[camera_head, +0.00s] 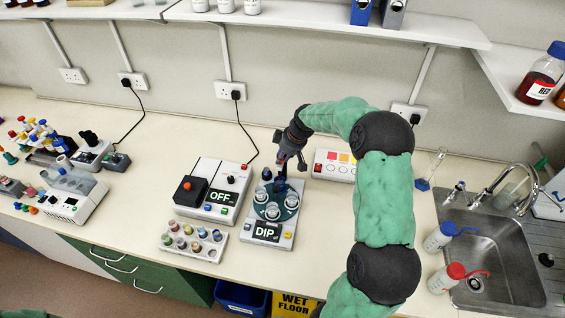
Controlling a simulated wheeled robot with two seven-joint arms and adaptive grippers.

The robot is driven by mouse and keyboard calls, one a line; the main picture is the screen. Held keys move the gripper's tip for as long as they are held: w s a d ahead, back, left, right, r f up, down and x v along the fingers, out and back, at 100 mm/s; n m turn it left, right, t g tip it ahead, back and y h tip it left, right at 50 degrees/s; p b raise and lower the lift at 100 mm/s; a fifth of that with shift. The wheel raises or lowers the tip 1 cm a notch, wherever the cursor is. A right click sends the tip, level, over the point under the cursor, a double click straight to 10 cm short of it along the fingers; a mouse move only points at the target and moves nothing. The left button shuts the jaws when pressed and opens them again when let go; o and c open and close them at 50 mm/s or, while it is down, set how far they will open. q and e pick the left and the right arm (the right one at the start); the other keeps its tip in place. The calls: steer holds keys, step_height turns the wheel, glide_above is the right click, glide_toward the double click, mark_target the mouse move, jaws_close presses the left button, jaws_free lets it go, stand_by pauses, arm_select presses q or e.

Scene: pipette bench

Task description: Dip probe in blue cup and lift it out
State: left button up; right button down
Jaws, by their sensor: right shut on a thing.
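The dip station (267,232) has a display reading DIP and a round dark teal plate carrying several small pale cups. I cannot tell for sure which cup is the blue one, as the contents are small and partly covered. My right gripper (284,163) is over the back of this plate, pointing down, shut on a slim dark probe (281,183). The probe's lower end is among the cups; whether it is inside one or just above it is unclear. My left gripper is not in view.
A box reading OFF (222,197) and a rack of colored vials (193,242) stand left of the dip station. The sink (490,255) and squeeze bottles are at right. Shelves hang above.

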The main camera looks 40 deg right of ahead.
steer(key=shift+r, duration=0.5)
steer(key=shift+w+d, duration=0.1)
steer(key=c, duration=1.4)
jaws_free()
steer(key=shift+o, duration=0.5)
steer(key=v, duration=1.2)
